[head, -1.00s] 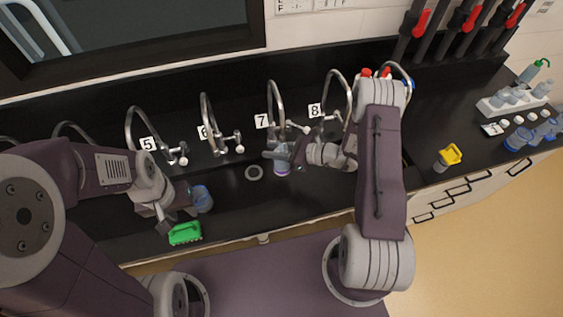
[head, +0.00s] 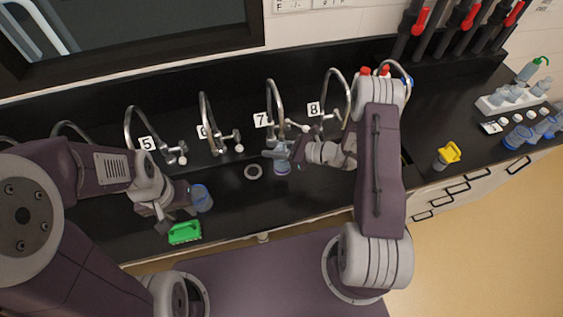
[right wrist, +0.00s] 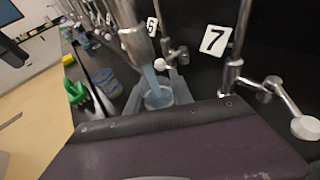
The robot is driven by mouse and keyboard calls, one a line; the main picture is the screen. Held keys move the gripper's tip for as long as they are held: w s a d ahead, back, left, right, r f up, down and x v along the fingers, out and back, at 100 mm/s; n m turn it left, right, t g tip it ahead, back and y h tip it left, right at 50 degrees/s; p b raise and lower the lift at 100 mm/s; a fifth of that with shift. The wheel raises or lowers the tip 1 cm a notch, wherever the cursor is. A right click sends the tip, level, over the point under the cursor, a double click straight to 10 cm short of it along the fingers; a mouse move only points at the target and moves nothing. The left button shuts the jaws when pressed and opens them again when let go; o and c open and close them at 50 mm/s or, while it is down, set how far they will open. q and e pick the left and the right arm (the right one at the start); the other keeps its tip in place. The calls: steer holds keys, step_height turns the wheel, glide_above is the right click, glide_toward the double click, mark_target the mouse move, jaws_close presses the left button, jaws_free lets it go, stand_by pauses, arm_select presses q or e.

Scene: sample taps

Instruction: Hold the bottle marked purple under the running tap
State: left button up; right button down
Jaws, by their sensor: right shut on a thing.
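A small clear bottle (head: 282,168) is upright under tap 7 (head: 270,98) in the head view. My right gripper (head: 282,153) is shut on it. In the right wrist view, a pale blue stream (right wrist: 152,82) runs from the tap's spout (right wrist: 137,46) into the mouth of the bottle (right wrist: 159,98). No purple mark can be made out now; the bottle's lower part looks bluish in the head view. My left gripper (head: 172,205) looks open, beside a blue-rimmed container (head: 202,198) at the left.
Taps 5 (head: 130,125), 6 (head: 205,110) and 8 (head: 335,85) stand along the back. A grey ring (head: 253,172) lies left of the bottle. A yellow-topped item (head: 448,154) and a bottle rack (head: 510,100) stand at the right.

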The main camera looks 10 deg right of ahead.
steer(key=s+r+p, duration=0.2)
steer(key=s+r, duration=0.1)
steer(key=s, duration=0.9)
steer(key=shift+s+d+p, duration=0.2)
steer(key=shift+p, duration=0.1)
